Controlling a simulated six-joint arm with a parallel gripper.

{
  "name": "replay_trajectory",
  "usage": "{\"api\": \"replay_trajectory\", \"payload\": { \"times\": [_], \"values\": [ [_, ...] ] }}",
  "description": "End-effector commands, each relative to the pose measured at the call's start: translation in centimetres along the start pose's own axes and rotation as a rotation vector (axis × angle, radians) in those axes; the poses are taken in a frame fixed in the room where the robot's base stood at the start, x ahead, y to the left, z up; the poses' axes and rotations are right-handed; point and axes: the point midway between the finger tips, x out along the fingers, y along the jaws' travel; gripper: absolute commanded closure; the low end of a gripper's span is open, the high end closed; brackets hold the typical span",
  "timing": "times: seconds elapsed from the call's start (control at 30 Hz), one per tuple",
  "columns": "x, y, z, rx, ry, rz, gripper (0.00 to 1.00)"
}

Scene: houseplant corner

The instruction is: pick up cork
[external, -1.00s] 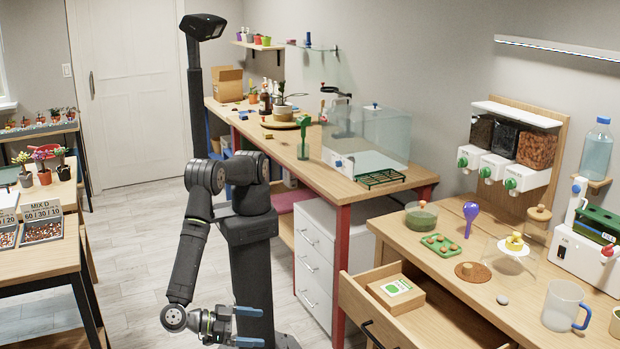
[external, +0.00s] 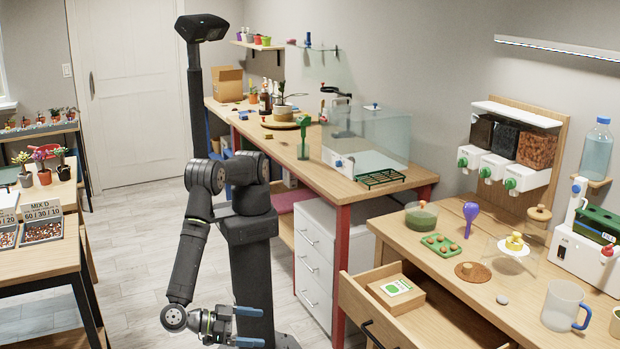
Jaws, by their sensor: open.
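My gripper (external: 249,327) hangs low at the lower left centre, beside the column of my body and well away from the worktop. Its two blue fingers are apart with nothing between them. Several small brown pieces could be cork. A round brown lid with a knob (external: 538,213) is at the back of the right worktop. A small brown piece (external: 467,266) sits on a round brown mat (external: 485,274). Other small brown pieces lie in a green tray (external: 433,252). I cannot tell which is the cork.
An open drawer (external: 350,287) with a box (external: 391,297) juts out below the right worktop. A glass mug (external: 562,303), a purple spoon-like tool (external: 470,214) and a stand with a yellow item (external: 514,242) are on that worktop. A white drawer cabinet (external: 312,262) stands between it and my gripper.

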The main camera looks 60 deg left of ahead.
Motion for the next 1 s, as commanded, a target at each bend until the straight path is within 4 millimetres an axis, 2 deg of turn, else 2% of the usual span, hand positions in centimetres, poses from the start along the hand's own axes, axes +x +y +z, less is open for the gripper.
{"api": "replay_trajectory", "payload": {
  "times": [0.4, 0.6, 0.67, 0.9, 1.0],
  "values": [
    [0.0, 0.0, 0.0, 0.000, 0.000, 0.000, 0.00],
    [0.0, 0.0, 0.0, 0.000, 0.000, 0.000, 0.39],
    [0.0, 0.0, 0.0, 0.000, 0.000, 0.000, 0.48],
    [0.1, 0.0, 0.0, 0.001, -0.001, -0.001, 0.48],
    [1.2, 0.2, -0.5, 0.019, -0.023, -0.023, 0.48]
  ]
}}
